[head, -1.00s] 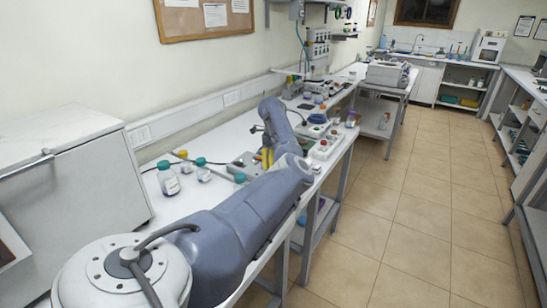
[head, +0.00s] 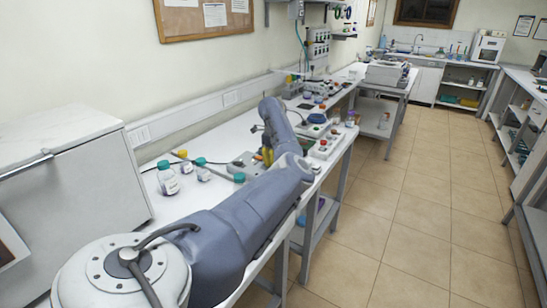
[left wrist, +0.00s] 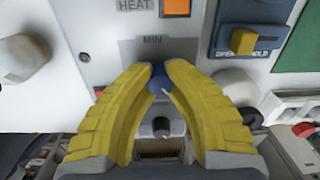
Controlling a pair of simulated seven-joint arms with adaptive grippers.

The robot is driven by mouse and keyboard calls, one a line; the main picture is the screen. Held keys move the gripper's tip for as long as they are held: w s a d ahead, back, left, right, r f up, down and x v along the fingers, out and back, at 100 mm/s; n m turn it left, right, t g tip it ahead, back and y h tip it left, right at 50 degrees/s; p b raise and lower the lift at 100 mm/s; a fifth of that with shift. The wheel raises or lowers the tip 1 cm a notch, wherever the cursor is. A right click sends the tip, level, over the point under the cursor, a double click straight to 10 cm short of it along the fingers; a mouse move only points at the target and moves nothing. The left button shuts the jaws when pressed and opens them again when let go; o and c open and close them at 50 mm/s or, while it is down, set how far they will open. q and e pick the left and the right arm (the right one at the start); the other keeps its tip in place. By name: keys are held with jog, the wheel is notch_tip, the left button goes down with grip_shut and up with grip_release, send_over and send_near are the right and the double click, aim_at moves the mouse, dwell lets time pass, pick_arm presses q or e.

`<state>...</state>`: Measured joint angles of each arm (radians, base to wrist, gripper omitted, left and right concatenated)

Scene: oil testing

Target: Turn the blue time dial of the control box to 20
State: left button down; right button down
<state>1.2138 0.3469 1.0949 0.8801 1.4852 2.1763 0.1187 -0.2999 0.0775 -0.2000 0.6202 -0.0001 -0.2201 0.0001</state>
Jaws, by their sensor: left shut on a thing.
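The blue time dial (left wrist: 158,85) sits below a MIN label on the grey face of the control box (left wrist: 92,18) in the left wrist view. The yellow fingers of my left gripper (left wrist: 155,74) are shut on the dial, one on each side, hiding part of it. A small white line shows on the dial, but I cannot read the set number. In the head view my left gripper (head: 267,155) is at the control box (head: 240,164) on the bench, and my arm hides much of it. My right gripper is not in view.
An orange square (left wrist: 177,7) is by the HEAT label. A yellow switch (left wrist: 243,38) on a blue plate stands at right. A dark knob (left wrist: 161,125) shows between the fingers. In the head view, bottles (head: 168,180) stand left of the box on the bench.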

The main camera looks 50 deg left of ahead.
pick_arm(q)
jog(key=shift+a, duration=0.1)
jog(key=m, duration=0.6)
jog(key=shift+r, duration=0.1)
jog(key=m, duration=0.5)
jog(key=shift+a, duration=0.1)
jog(key=shift+r+m, duration=0.1)
jog(key=shift+m, duration=0.3)
jog(key=c, duration=1.5)
grip_release()
jog(key=o, duration=0.4)
jog(key=shift+f, duration=0.2)
jog(key=shift+c, duration=0.2)
notch_tip(320, 180, up, 12)
jog(key=shift+s, duration=0.15)
jog(key=f, duration=1.2)
jog(key=shift+w, duration=0.2)
